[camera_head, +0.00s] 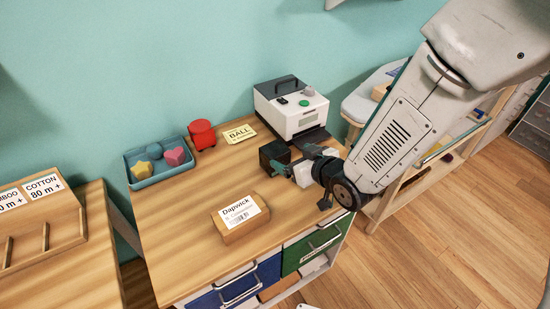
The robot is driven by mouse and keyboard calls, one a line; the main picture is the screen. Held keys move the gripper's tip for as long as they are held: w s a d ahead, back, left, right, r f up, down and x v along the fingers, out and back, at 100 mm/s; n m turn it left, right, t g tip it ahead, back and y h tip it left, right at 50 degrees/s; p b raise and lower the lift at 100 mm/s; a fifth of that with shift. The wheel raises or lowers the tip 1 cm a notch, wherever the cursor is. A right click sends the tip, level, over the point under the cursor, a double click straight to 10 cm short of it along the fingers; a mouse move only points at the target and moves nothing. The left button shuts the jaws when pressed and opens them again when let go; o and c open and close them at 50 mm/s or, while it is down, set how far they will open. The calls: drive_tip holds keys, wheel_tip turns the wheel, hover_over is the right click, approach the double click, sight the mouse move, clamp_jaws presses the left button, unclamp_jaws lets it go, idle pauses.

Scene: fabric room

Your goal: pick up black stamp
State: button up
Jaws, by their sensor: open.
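A dark, blocky object (272,153), which looks like the black stamp, stands on the wooden desk (180,235) just in front of the printer. My gripper (288,166) comes in from the right, low over the desk, with its fingertips close beside the dark object. The jaws are open. The fingers overlap the object's right side in this view, so I cannot tell whether they touch it or reach around it.
A white printer (292,117) stands directly behind. A red round object (201,134), a yellow BALL card (240,134) and a blue tray (148,181) with colored shapes lie to the left. A wooden block labeled Dapwick (245,227) sits in front. The desk's left front is clear.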

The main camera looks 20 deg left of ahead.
sight(275, 153)
drive_tip(key=shift+s+a+f+y, duration=0.3)
drive_tip(key=shift+a+f, duration=0.05)
drive_tip(key=shift+a, duration=0.15)
drive_tip(key=shift+a+f, duration=0.15)
drive_tip(key=shift+a, duration=0.2)
drive_tip(key=x, duration=0.7)
drive_tip(key=shift+w+d+f, duration=0.1)
drive_tip(key=shift+w+f, duration=0.1)
drive_tip(key=shift+f, duration=0.05)
drive_tip(key=shift+c, duration=0.3)
drive_tip(key=c, duration=1)
drive_tip(key=shift+r, duration=0.1)
drive_tip(key=shift+c, duration=0.2)
